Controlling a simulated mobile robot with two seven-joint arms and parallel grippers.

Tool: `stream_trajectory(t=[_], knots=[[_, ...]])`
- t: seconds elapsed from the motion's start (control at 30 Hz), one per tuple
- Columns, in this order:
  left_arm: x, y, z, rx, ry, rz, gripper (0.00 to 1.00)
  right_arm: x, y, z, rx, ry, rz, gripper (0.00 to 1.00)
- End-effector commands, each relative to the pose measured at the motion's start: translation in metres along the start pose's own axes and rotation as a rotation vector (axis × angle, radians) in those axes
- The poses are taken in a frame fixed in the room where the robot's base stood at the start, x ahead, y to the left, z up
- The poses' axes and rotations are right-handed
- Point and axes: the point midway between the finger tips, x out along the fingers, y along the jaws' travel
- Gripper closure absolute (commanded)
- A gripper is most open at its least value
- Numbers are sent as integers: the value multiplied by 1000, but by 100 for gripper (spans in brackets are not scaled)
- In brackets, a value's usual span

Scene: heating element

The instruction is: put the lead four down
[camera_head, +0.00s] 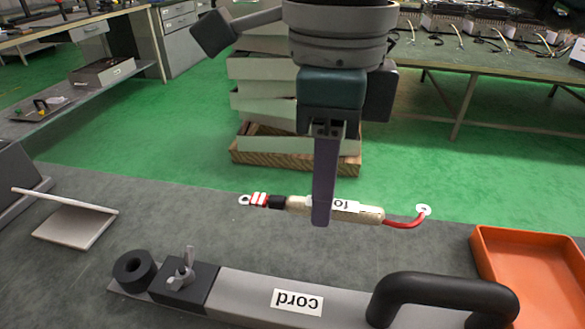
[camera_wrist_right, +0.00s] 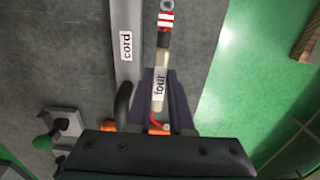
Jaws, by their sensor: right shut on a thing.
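The lead four (camera_head: 370,212) is a beige cylinder with a white label, a black sleeve, red and white bands with a ring terminal at its left end, and a red wire with another ring at its right end. My right gripper (camera_head: 322,215) is shut around its middle, partly covering the label. In the right wrist view the lead (camera_wrist_right: 160,60) lies between the fingers (camera_wrist_right: 160,98) and its label reads "four". In the head view it appears near the bench's far edge; its height above the bench is hard to tell. My left gripper is not in view.
A grey bar labelled "cord" (camera_head: 345,309) with a black handle (camera_head: 440,290) and a clamp block (camera_head: 183,280) lies on the grey bench (camera_head: 120,210). An orange tray (camera_head: 530,265) is at the right. A pale angled plate (camera_head: 70,222) is at the left.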

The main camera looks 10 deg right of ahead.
Motion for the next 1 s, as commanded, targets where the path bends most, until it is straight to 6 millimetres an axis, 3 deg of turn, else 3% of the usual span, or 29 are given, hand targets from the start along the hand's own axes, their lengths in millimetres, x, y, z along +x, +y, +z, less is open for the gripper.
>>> stream_trajectory(t=[0.1,0.37,0.53,1.0], knots=[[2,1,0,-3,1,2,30,30,1,0,0,2,5,100],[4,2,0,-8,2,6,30,58,0,0,-2,1,1,100],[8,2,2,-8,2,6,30,86,1,0,0,1,3,100],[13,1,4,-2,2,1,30,97,0,0,-2,0,-2,100]])
